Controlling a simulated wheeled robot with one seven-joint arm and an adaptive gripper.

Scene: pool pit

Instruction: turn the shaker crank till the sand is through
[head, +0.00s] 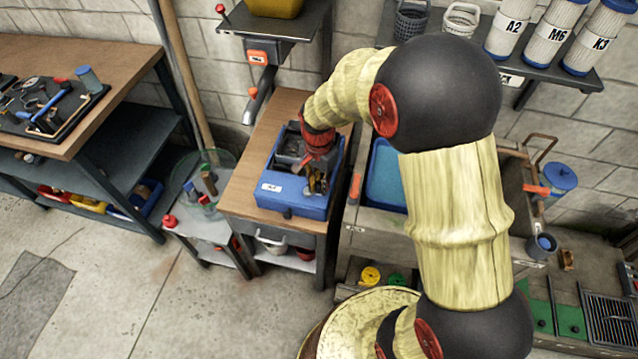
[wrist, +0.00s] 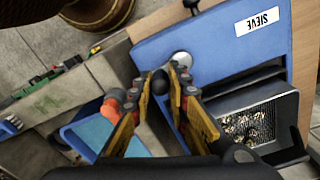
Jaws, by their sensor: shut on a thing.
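The shaker is a blue box labelled SIEVE (head: 290,202) on a small wooden-topped bench. It fills the upper right of the wrist view (wrist: 215,42). Its grey sieve tray (wrist: 285,115) holds a mesh with coarse, pale grains on it; how much sand lies there is hard to tell. My gripper (head: 318,188) is at the right side of the shaker. In the wrist view its yellow fingers (wrist: 162,80) are shut on the dark crank knob (wrist: 159,82), beside a pale round hub (wrist: 180,59). The rest of the crank is hidden by the fingers.
A sink-like trough with a blue basin (head: 386,178) stands close on the right. A metal stand with a glass bowl (head: 215,165) is on the left, near a tool-laden workbench (head: 75,50). A wall shelf (head: 275,22) hangs behind. Open floor lies in front.

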